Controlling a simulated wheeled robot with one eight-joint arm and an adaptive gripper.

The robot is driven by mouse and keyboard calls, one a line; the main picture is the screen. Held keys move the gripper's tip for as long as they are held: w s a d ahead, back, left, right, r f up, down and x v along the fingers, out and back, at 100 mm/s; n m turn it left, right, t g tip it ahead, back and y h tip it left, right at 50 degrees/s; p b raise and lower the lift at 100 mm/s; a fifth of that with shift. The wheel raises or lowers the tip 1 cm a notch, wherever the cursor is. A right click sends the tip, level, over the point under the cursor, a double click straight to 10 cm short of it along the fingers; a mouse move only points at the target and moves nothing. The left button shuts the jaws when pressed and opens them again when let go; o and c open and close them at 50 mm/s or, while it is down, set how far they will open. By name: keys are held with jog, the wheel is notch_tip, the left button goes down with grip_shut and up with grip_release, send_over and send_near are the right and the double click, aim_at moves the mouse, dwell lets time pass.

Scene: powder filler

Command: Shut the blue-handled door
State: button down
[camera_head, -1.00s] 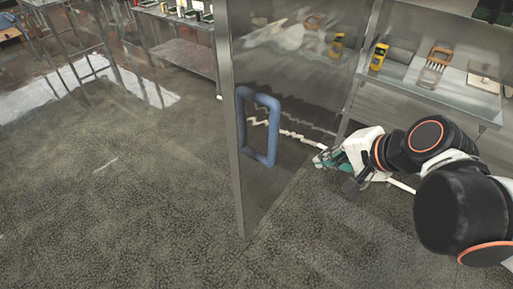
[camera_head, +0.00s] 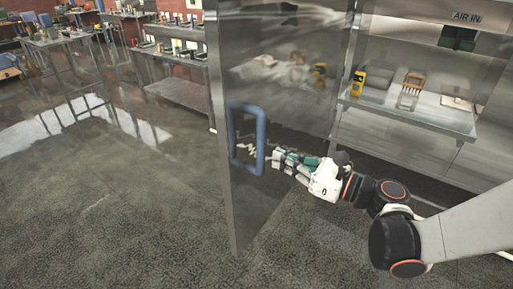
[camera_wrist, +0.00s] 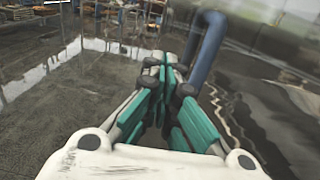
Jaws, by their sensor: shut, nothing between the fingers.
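The door (camera_head: 285,75) is a tall, shiny, see-through or mirror-like panel standing open on the left of a cabinet. Its blue handle (camera_head: 234,140) is an upright loop on the door near its free edge. My gripper (camera_head: 277,158) is shut and empty, just right of the handle and close to the door's face. In the wrist view my gripper's green fingers (camera_wrist: 168,85) are together, and the blue handle (camera_wrist: 205,50) rises just right of the fingertips. I cannot tell whether the fingers touch the handle or door.
The cabinet's metal shelf (camera_head: 420,113) at the right holds a yellow device (camera_head: 358,82) and an orange-framed rack (camera_head: 410,90). Metal tables (camera_head: 178,92) with several items stand at the back left. The grey floor (camera_head: 110,220) left of the door is clear.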

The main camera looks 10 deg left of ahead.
aim_at(228, 139)
jog(key=b+x, duration=0.2)
jog(key=x, duration=1.2)
jog(key=shift+d+b, duration=0.1)
jog(key=shift+b, duration=0.25)
